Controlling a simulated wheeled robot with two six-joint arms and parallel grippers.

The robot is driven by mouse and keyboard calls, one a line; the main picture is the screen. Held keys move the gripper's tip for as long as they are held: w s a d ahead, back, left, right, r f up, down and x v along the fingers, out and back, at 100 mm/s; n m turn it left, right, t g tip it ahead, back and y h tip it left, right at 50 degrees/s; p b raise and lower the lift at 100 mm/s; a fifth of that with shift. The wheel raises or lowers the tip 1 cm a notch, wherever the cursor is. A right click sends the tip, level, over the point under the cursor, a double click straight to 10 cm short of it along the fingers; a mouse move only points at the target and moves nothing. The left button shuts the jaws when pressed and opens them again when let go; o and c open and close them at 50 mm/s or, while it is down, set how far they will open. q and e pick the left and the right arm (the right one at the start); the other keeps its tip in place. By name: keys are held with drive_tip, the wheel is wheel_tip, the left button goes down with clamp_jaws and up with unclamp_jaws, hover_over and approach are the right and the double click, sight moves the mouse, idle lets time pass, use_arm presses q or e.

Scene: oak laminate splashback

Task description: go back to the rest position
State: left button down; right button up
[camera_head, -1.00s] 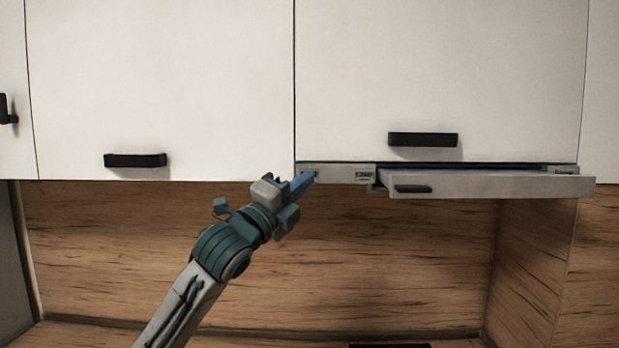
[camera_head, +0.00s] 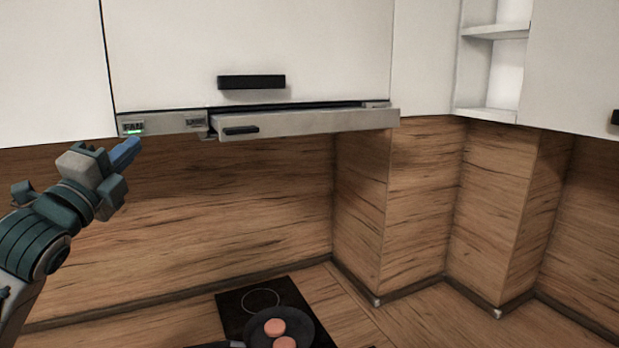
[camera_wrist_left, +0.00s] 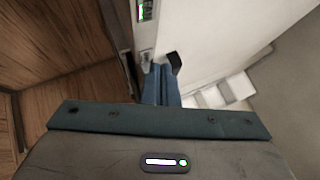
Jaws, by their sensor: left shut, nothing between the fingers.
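My left gripper (camera_head: 124,152) is shut and empty, its blue fingers pressed together. In the head view it is at the left, just below the left end of the range hood (camera_head: 160,124). A small panel marked FAN (camera_head: 133,127) with a green light is on the hood front, close to the fingertips. In the left wrist view the blue fingers (camera_wrist_left: 161,85) are together, with the lit panel (camera_wrist_left: 145,10) beyond them. My right gripper is not in view.
The hood's pulled-out front (camera_head: 310,122) sticks out to the right of my gripper. Below, a black hob (camera_head: 240,302) carries a pan (camera_head: 301,325) with round pinkish pieces. White cupboards (camera_head: 180,45) hang above. The space before the wooden splashback (camera_head: 250,200) is free.

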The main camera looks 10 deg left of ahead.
use_arm(q)
drive_tip(key=s+d+f+n+g+y, duration=0.15)
drive_tip(key=f+n+g, duration=0.35)
drive_tip(key=f, duration=1.2)
drive_tip(key=s+d+f+n+g+y, duration=0.1)
drive_tip(key=d+f+n+g+y, duration=0.35)
drive_tip(key=f, duration=1.35)
drive_tip(key=s+d+f+n+g+h, duration=0.2)
drive_tip(key=s+f+n+g, duration=0.85)
drive_tip(key=s+f, duration=1.5)
wheel_tip(320, 180, down, 30)
drive_tip(key=a+n+b, duration=0.2)
drive_tip(key=b, duration=0.3)
drive_tip(key=s+a+f+b, duration=0.1)
drive_tip(key=s+f+b, duration=0.1)
drive_tip(key=s+f, duration=0.8)
drive_tip(key=s+f+g+b, duration=0.1)
drive_tip(key=s+f, duration=0.9)
drive_tip(key=f, duration=0.6)
drive_tip(key=shift+s+a+b, duration=0.15)
drive_tip(key=shift+a+b, duration=0.25)
